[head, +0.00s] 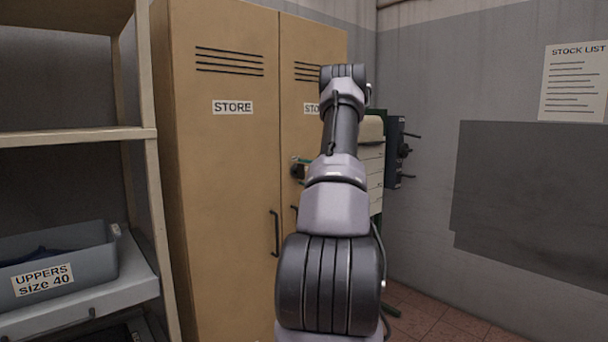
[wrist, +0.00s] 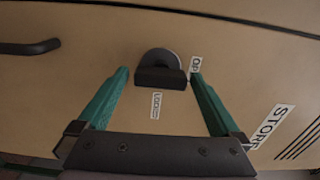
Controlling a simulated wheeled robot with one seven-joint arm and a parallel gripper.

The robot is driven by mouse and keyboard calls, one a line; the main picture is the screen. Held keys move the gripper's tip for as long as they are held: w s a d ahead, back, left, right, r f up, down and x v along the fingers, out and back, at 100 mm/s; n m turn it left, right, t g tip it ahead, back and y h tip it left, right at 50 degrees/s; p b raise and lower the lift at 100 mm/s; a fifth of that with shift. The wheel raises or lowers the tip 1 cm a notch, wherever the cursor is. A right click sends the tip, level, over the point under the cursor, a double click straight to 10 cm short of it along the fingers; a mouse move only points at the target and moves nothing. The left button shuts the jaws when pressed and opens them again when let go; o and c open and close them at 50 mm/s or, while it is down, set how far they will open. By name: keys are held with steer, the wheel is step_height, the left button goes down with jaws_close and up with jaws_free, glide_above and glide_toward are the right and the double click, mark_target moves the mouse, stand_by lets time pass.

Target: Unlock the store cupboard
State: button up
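The store cupboard (head: 225,150) is tan with two tall doors, both shut. In the wrist view its door front (wrist: 60,100) fills the picture. A dark round lock knob with a thick bar grip (wrist: 160,77) is on it. One small label (wrist: 156,105) sits below the knob, apparently reading "LOCKED"; another starting "OP" (wrist: 194,66) is partly covered by the right finger. My gripper (wrist: 160,74) is open, its green fingers on either side of the knob, with a small gap showing at each side.
Dark bar handles (head: 274,233) are on the doors; one shows in the wrist view (wrist: 30,47). A shelf rack (head: 75,135) with a grey bin (head: 100,262) stands left. Right of the cupboard is a green-framed stand (head: 380,135). The floor at right (head: 440,315) is clear.

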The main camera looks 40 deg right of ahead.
steer(key=s, duration=1)
steer(key=shift+s+d, duration=0.4)
